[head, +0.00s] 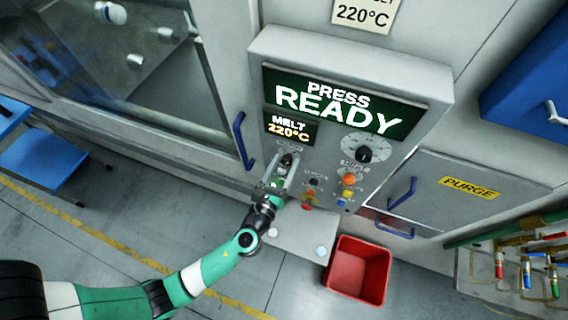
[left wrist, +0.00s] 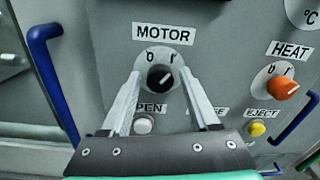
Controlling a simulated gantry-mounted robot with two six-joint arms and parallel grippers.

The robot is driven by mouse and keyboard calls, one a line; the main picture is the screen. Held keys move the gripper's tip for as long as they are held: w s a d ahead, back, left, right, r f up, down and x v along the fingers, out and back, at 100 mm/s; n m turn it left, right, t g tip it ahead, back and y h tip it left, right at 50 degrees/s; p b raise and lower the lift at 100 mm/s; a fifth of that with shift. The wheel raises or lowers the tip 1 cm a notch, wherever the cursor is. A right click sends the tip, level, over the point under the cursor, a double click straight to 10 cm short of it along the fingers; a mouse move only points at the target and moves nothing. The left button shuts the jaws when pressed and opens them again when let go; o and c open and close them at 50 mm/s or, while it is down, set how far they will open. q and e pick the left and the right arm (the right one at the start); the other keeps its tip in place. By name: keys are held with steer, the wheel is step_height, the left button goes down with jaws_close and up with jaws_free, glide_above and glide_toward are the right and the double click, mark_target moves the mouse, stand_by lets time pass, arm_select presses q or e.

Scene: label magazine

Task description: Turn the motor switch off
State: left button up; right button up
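The motor switch is a round black knob (left wrist: 160,78) under the MOTOR label (left wrist: 163,34) in the left wrist view. Its white pointer line slants to the upper right, toward the I mark. In the head view the knob (head: 287,160) shows small, below the MELT display. My left gripper (head: 284,168) is at the panel in front of it. In the left wrist view my left gripper's fingers (left wrist: 160,75) are apart, one on each side of the knob, with visible gaps. Whether the tips touch the panel I cannot tell. My right gripper is not in view.
An orange HEAT knob (left wrist: 283,88) is to the right. A white OPEN button (left wrist: 143,125) and a yellow EJECT button (left wrist: 257,129) are below. A blue handle (head: 243,141) stands left of the panel. A red bin (head: 358,270) is on the floor.

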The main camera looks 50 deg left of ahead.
arm_select(q)
jaws_close()
steer(key=shift+f+n+b, duration=0.15)
steer(key=shift+n+b, duration=0.95)
steer(key=shift+n, duration=0.5)
steer(key=n+b, duration=0.2)
steer(key=n, duration=0.1)
steer(key=shift+n, duration=0.3)
steer(key=n+b, duration=0.3)
steer(key=n, duration=0.1)
steer(key=shift+n+y+b, duration=0.3)
steer(key=shift+n+b, duration=0.55)
steer(key=shift+n, duration=0.85)
